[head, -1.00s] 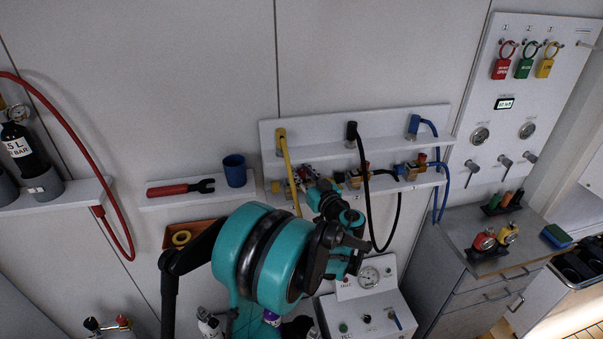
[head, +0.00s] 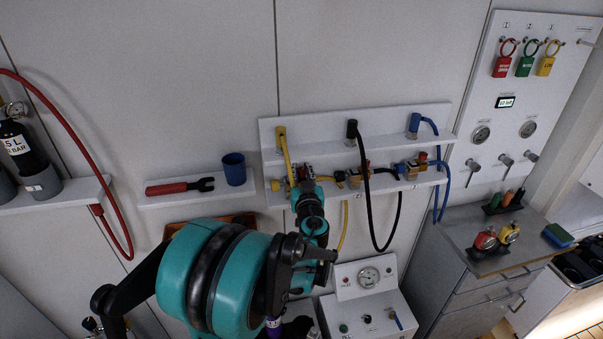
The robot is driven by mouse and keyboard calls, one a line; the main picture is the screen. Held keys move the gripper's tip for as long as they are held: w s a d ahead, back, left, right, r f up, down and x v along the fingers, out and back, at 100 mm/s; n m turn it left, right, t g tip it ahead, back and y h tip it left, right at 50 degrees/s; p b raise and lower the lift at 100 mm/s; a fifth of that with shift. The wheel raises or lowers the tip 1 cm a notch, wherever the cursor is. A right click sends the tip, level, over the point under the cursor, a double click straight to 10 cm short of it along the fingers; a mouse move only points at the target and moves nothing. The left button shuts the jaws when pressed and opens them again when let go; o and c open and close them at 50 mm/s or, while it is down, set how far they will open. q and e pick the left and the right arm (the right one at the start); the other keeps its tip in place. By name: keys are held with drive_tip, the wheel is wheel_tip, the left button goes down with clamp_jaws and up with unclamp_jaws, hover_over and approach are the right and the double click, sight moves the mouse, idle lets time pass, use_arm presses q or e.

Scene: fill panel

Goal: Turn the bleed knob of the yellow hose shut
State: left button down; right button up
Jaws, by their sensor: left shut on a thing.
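The yellow hose (head: 287,158) hangs from the left fitting of the wall rack, and its lower part (head: 345,228) shows below the shelf. My left gripper (head: 304,178) is at the yellow hose's valve on the lower shelf, its teal body just below and in front. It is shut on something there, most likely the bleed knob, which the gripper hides. A brass part (head: 276,185) of the yellow hose's fitting shows to the left of the fingers. My right gripper is not in view.
The black hose (head: 366,190) and blue hose (head: 440,165) hang to the right on the same rack (head: 330,132). A white console with a gauge (head: 368,277) stands below.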

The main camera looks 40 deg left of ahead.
use_arm(q)
drive_tip(key=m+t+h, duration=0.3)
drive_tip(key=h, duration=0.1)
drive_tip(key=shift+m+b, duration=0.3)
drive_tip(key=shift+a+m+t+h, duration=0.1)
drive_tip(key=shift+m+t+h, duration=0.7)
drive_tip(key=shift+m+h, duration=0.8)
drive_tip(key=shift+m+h+b, duration=0.4)
drive_tip(key=shift+m+h, duration=0.1)
drive_tip(key=shift+h, duration=1)
drive_tip(key=shift+t+h, duration=0.3)
drive_tip(key=shift+h, duration=0.1)
drive_tip(key=c, duration=1.3)
unclamp_jaws()
drive_tip(key=s+d, duration=0.1)
drive_tip(key=s, duration=1.1)
drive_tip(key=shift+d, duration=0.3)
